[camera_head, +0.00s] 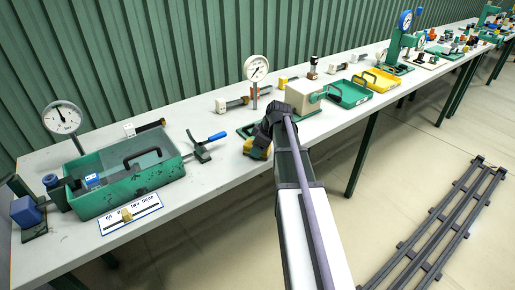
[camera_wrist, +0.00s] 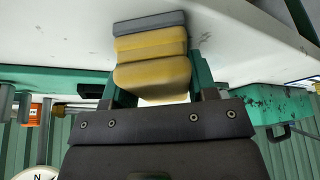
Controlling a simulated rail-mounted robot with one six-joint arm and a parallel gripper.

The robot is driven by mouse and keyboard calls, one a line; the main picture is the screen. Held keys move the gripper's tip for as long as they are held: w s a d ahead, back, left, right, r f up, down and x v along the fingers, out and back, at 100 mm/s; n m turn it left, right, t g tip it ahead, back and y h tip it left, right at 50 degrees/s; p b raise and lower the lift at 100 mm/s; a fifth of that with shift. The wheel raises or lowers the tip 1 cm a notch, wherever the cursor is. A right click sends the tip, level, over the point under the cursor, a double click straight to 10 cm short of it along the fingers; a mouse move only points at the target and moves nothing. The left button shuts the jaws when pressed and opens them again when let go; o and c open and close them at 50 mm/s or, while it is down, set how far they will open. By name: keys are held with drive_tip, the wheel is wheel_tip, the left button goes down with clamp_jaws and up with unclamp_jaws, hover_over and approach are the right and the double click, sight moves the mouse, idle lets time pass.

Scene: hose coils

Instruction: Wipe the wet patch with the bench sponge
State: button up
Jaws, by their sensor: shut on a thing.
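My gripper (camera_head: 262,140) is over the front part of the white bench (camera_head: 220,170), left of a beige box. In the wrist view my gripper (camera_wrist: 152,80) has its green fingers on both sides of the sponge (camera_wrist: 150,45), shut on it. The sponge is yellow with a grey layer at its far end. In the head view the sponge (camera_head: 257,152) shows partly below the dark gripper body. I cannot tell whether it touches the bench. A faint glossy mark shows beside the sponge in the wrist view, but I cannot make out a clear wet patch.
A green tub (camera_head: 125,195) and a blue-handled clamp (camera_head: 205,145) stand to the left. The beige box (camera_head: 305,96) is close on the right, with a green tray (camera_head: 350,103) beyond it. A dial gauge (camera_head: 256,69) stands behind. The bench's front edge is near.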

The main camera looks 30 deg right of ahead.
drive_tip(key=shift+d, duration=0.15)
drive_tip(key=shift+w+d, duration=0.15)
drive_tip(key=shift+d, duration=0.9)
drive_tip(key=shift+w+d, duration=0.1)
drive_tip(key=shift+d, duration=0.95)
drive_tip(key=shift+r, duration=0.15)
wheel_tip(320, 180, up, 7)
drive_tip(key=p, duration=0.7)
